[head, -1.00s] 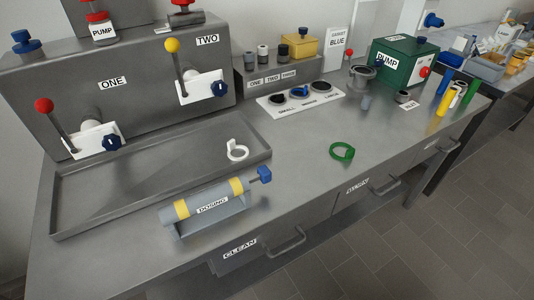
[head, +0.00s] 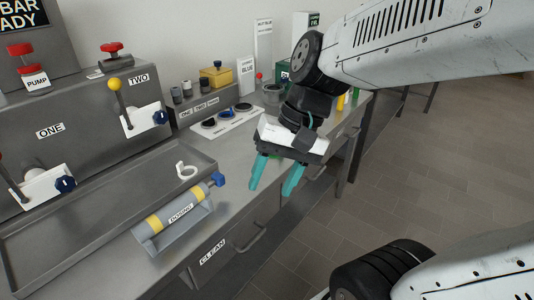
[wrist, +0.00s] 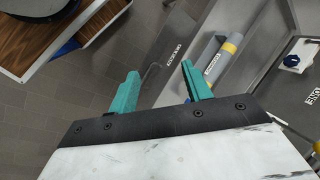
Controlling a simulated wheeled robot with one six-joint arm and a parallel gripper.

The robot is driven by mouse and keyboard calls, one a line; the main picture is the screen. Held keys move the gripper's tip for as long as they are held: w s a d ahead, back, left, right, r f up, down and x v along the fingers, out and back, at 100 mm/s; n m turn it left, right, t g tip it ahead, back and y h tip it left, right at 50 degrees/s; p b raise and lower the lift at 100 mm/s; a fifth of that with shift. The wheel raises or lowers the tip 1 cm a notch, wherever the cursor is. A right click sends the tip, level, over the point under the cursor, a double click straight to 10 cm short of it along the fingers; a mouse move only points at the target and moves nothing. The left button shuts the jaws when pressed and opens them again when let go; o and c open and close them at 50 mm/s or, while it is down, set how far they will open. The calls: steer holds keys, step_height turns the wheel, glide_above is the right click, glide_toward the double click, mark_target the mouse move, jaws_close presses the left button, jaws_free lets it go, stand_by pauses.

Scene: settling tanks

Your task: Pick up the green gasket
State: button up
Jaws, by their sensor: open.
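A white ring (head: 187,171) lies at the corner of the shallow tray (head: 90,205). The DOSING cylinder (head: 180,213) with yellow bands sits in front of it. The panel (head: 70,125) with levers stands behind. A drawer handle (head: 252,240) sticks out below the bench edge.

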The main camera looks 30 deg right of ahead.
steer(key=w+d+f+m+t+y, duration=0.2)
steer(key=w+m+y, duration=0.1)
steer(key=w+m, duration=0.4)
steer(key=w+d+f+m+t+y, duration=0.25)
steer(key=w+m, duration=0.25)
steer(key=w, duration=0.3)
steer(key=w+d+f+m+t+h, duration=0.2)
steer(key=w+d+f+m, duration=0.1)
steer(key=d+f+m, duration=0.1)
steer(key=w+d+f+m+t+h, duration=0.2)
steer(key=d+m, duration=0.4)
steer(key=d, duration=0.3)
steer(key=w+d+f+m+t+h, duration=0.2)
steer(key=w+d+f+m+t, duration=0.2)
steer(key=w+d+f+m, duration=0.2)
steer(key=shift+d+f, duration=0.45)
steer(key=shift+d, duration=0.1)
steer(key=x, duration=0.5)
steer(key=shift+w+a+f, duration=0.1)
steer(key=shift+w+a, duration=0.05)
steer(key=shift+w, duration=0.15)
steer(key=c, duration=1.1)
